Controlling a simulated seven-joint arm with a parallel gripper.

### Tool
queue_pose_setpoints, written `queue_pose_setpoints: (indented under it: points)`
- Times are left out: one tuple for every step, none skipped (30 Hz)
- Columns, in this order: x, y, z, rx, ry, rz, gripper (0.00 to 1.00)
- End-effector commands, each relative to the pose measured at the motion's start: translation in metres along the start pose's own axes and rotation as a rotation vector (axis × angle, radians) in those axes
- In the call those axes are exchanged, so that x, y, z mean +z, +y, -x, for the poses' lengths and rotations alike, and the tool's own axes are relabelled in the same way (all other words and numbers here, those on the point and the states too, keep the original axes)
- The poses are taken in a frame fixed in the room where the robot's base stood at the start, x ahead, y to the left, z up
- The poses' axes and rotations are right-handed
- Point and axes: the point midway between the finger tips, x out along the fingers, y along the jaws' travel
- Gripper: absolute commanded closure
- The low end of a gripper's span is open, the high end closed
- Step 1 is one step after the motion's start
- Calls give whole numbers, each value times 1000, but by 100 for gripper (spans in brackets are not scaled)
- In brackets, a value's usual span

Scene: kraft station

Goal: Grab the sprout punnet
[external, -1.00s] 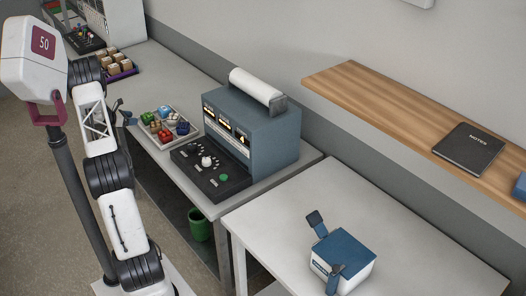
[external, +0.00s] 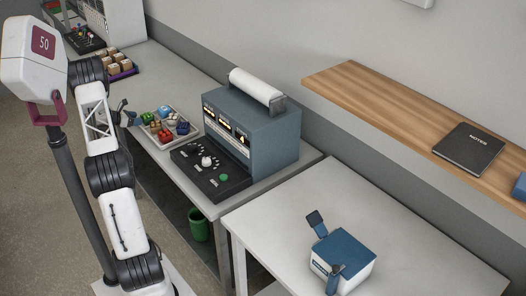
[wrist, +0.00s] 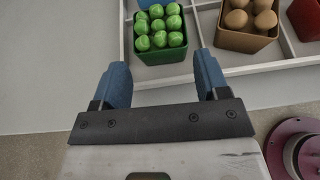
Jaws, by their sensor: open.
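The sprout punnet (wrist: 152,57) is a green box filled with round, bright green sprouts. In the wrist view it sits at the near left of a pale divided tray (wrist: 259,69). In the external view it is the small green punnet (external: 147,119) at the tray's left corner. My gripper (wrist: 161,68) is open, its two blue fingers apart and nothing between them. In the wrist view its fingertips lie just short of the punnet, one towards each side. In the external view my gripper (external: 125,111) is beside the tray's left end.
A brown punnet (wrist: 245,43) of brown round items stands right of the sprouts, with a red punnet (wrist: 303,22) beyond. A blue punnet (wrist: 189,4) lies behind. In the external view a grey-blue machine (external: 268,140) with a black control panel (external: 203,184) stands right of the tray.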

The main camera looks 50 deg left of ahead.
Motion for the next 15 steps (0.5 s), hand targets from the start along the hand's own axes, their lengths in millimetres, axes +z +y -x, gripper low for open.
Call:
queue_pose_setpoints:
  points:
    - [0, 0, 0, 0, 0, 0, 32]
    - [0, 0, 0, 0, 0, 0, 32]
    - [0, 0, -1, 0, 0, 0, 32]
    - [0, 0, -1, 0, 0, 0, 32]
    - [0, 0, -3, 0, 0, 0, 32]
    - [0, 0, -5, 0, 0, 0, 32]
    - [0, 0, -7, -1, 0, 0, 32]
    - [0, 0, -9, 0, 0, 0, 32]
    - [0, -1, -12, 0, 0, 0, 32]
    - [-1, -1, -16, 0, 0, 0, 32]
    - [-1, -1, -19, 0, 0, 1, 32]
    - [-1, -1, -24, 0, 0, 1, 32]
    - [-2, -1, -27, -1, 0, 1, 32]
    - [-2, -2, -31, -2, 0, 1, 32]
    - [-2, -2, -36, -2, 0, 1, 32]
